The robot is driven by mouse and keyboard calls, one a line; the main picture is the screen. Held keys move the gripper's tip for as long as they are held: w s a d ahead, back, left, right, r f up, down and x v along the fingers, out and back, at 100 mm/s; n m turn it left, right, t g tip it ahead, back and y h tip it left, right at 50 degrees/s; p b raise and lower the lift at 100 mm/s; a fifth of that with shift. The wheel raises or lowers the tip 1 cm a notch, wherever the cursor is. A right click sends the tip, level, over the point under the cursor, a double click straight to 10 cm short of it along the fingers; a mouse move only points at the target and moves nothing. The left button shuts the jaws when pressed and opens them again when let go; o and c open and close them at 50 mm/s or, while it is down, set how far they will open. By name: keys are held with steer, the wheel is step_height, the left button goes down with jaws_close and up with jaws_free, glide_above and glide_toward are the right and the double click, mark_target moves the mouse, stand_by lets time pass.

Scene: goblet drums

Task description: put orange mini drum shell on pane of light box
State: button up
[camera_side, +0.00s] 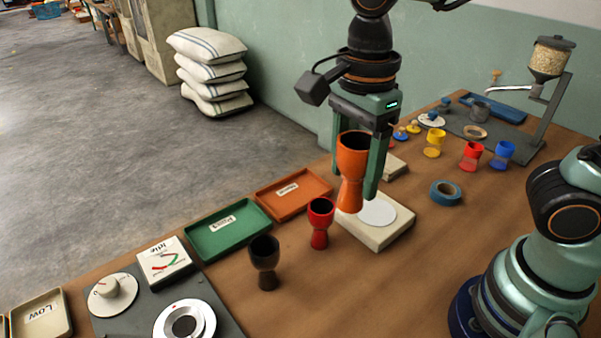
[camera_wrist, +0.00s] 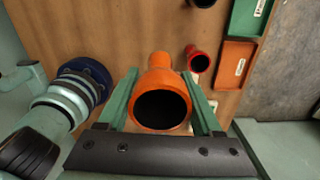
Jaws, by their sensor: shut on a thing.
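The orange mini drum shell (camera_side: 351,170) is a goblet shape with a dark open mouth at the top. My gripper (camera_side: 364,165) is shut on it and holds it upright, close to the light box. In the wrist view the orange shell (camera_wrist: 160,95) sits between the two green fingers of my gripper (camera_wrist: 163,105), mouth toward the camera. The light box (camera_side: 384,234) is a cream block with a round white pane (camera_side: 378,213) on top. The shell covers the pane's left part in the side view. I cannot tell whether the shell's foot touches it.
A red shell (camera_side: 320,224) stands left of the light box, and a dark brown shell (camera_side: 264,262) beyond it. Orange (camera_side: 291,192) and green (camera_side: 226,231) trays lie at the table edge. A blue tape roll (camera_side: 445,193) lies to the right, with more small shells behind.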

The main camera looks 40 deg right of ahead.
steer(key=w+d+r+m, duration=0.2)
steer(key=w+d, duration=0.2)
steer(key=d, duration=0.4)
steer(key=m, duration=0.2)
glide_above(376, 211)
step_height(376, 211, down, 19)
steer(key=shift+r, duration=0.1)
steer(key=o, duration=1.4)
